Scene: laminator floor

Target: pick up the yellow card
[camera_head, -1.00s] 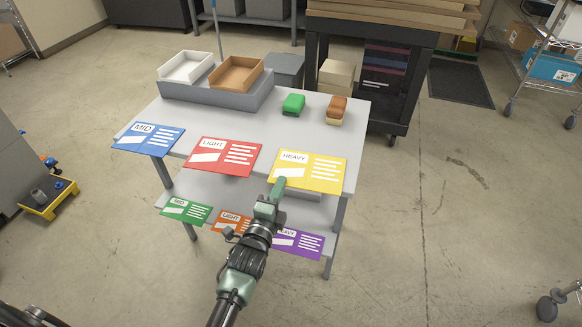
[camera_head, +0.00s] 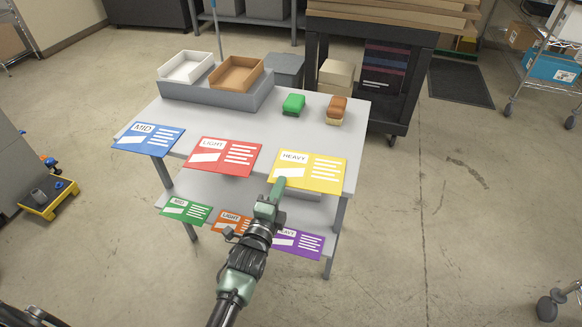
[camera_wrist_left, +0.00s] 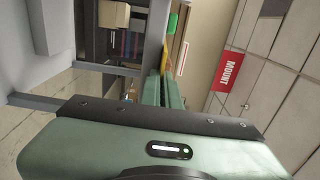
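The yellow card (camera_head: 322,172), marked HEAVY, lies at the right front of the grey table top (camera_head: 330,135), its front edge reaching past the table's edge. My left gripper (camera_head: 277,186) is at the card's front edge, left of its middle. In the left wrist view its green fingers (camera_wrist_left: 164,88) are close together, and a thin yellow strip of the card (camera_wrist_left: 181,58) shows at their tips. They look shut on the card's edge; the exact contact is small and partly hidden. My right gripper is not in view.
A red card (camera_head: 224,157) and a blue card (camera_head: 149,138) lie to the left. Green (camera_head: 186,211), orange (camera_head: 229,222) and purple (camera_head: 300,243) cards are on the lower shelf. A green block (camera_head: 293,104) and brown block (camera_head: 337,109) stand behind the yellow card.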

